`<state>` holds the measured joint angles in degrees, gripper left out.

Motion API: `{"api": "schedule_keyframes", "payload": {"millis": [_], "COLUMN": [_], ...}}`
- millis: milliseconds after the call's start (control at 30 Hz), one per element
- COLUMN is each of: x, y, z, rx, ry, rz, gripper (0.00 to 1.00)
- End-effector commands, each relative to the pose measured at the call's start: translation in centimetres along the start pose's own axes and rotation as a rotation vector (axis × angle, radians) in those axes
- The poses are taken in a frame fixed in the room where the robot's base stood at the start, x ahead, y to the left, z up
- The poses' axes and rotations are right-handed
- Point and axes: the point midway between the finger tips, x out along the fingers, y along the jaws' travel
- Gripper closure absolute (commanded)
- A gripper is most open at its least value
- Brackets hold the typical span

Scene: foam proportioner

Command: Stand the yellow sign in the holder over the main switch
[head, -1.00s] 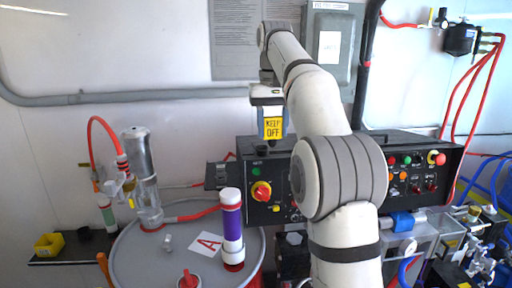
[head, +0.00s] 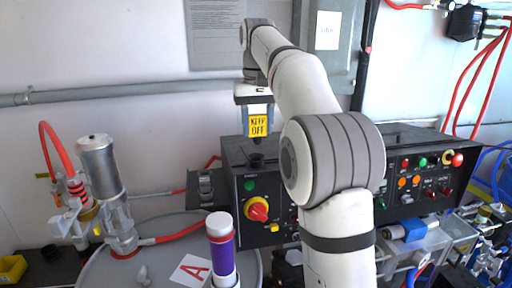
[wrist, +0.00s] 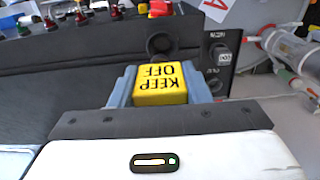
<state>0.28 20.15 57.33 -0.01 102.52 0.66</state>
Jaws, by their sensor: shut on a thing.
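The yellow sign (head: 258,126), lettered KEEP OFF, is held upright between the fingers of my gripper (head: 258,112). In the wrist view the sign (wrist: 160,84) sits between the blue-grey fingers of my gripper (wrist: 160,88), its lettering upside down there. The main switch, a red knob on a yellow plate (head: 257,209), is on the front of the black control box, below the sign. A small dark round piece, seemingly the holder (head: 257,159), is on the box top just under the sign; it also shows in the wrist view (wrist: 160,45). Whether sign and holder touch is unclear.
The black control box (head: 330,145) carries several buttons at right. A grey conduit (head: 110,91) and a wall cabinet (head: 345,45) are behind.

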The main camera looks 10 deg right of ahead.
Motion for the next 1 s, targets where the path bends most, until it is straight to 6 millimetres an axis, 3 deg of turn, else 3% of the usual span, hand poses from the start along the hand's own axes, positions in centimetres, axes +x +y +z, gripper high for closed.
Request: {"api": "schedule_keyframes", "payload": {"millis": [400, 667, 700, 933, 1000], "x": [4.7, 5.1, 5.1, 5.0, 5.0], "y": [-0.7, -0.7, -0.7, -0.7, -0.7], "z": [0.0, 0.0, 0.0, 0.0, 0.0], "rx": [-0.013, -0.014, -0.014, -0.014, -0.014], "ry": [-0.001, 0.000, 0.000, 0.000, 0.000], "rz": [0.000, 0.000, 0.000, 0.000, 0.000], "gripper": [0.79, 0.79, 0.54, 0.35, 0.35]}}
